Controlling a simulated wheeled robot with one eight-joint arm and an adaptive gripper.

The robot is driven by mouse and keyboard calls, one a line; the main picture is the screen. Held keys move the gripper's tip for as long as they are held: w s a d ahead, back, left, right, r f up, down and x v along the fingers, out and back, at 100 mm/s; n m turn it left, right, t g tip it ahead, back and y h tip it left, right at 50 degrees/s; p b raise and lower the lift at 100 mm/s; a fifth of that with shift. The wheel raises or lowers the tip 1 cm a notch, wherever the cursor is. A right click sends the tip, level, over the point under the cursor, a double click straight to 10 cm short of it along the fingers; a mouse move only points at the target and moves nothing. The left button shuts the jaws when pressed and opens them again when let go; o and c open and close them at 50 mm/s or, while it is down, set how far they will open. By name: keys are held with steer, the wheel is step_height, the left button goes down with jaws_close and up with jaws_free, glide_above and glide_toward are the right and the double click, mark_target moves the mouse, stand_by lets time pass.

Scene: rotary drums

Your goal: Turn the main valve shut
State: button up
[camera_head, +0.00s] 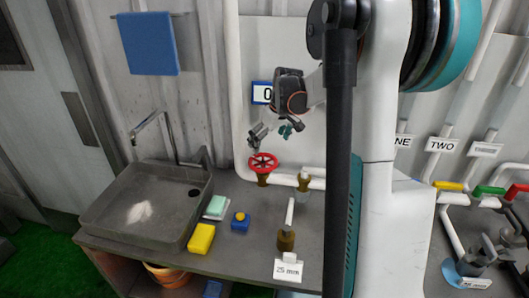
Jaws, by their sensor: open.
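A red handwheel valve (263,162) stands upright on a brass-coloured body on the white pipe behind the counter, right of the sink. It is the likely main valve, though no label naming it can be read. My gripper (272,133) is open, with its fingers above and slightly right of the red wheel in the picture. A gap shows between the fingers and the wheel. Nothing shows between the fingers. My arm hides part of the pipe and wall to the right.
The grey sink (105,210) with its faucet (155,125) lies left. A yellow sponge (201,238), a blue item (240,222) and a brass fitting (286,240) sit on the counter. Yellow (449,186), green (488,191) and red (518,190) levers stand right.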

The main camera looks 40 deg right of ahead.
mark_target(263, 160)
steer(key=n, duration=0.1)
steer(key=d+n+y+p, duration=0.1)
steer(key=n, duration=0.1)
steer(key=shift+w+d+f, duration=0.2)
steer(key=shift+w+f, duration=0.15)
steer(key=shift+f, duration=0.05)
steer(key=n, duration=0.2)
steer(key=d+f+n+y+p, duration=0.1)
steer(key=n, duration=0.1)
steer(key=shift+w+f+y, duration=0.2)
steer(key=shift+y, duration=0.1)
steer(key=shift+x, duration=3.8)
steer(key=shift+s, duration=0.1)
steer(key=shift+c, duration=0.2)
steer(key=c, duration=0.7)
